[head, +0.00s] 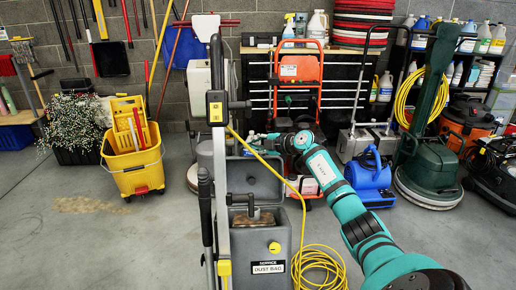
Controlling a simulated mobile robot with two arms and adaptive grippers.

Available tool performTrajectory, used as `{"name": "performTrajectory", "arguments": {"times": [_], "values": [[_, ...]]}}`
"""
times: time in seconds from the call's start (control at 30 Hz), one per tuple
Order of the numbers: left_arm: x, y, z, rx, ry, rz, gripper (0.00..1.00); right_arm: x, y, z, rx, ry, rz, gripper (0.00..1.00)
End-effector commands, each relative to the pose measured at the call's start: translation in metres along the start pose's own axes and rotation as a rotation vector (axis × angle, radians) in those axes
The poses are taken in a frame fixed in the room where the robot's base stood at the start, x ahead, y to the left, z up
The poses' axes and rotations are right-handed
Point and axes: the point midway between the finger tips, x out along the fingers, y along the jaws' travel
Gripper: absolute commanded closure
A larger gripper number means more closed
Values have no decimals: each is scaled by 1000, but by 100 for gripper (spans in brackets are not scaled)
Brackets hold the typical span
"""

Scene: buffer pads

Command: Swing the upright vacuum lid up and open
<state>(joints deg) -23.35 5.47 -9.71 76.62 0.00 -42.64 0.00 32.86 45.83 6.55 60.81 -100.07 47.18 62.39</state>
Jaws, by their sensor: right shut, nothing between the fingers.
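My right arm comes in from the lower right. My right gripper (260,140) is shut and empty, small in the picture, just above the raised lid's top edge. I cannot tell whether it touches the lid. My left gripper is not in view.
A yellow mop bucket (135,165) stands at the left. A yellow cord (318,268) lies coiled beside the vacuum. A blue blower (370,180) and a green floor machine (430,170) stand at the right. The floor at front left is clear.

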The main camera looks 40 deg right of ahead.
Motion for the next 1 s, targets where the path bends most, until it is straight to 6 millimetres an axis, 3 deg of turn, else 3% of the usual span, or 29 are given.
{"name": "performTrajectory", "arguments": {"times": [0.17, 0.7, 1.0], "values": [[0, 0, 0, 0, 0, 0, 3, -16, -1, 3, -3, -5, -2, 100], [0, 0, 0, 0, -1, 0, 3, -103, -2, 1, -1, -2, -3, 100], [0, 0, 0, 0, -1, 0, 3, -119, 0, 0, 0, 0, 0, 100]]}}
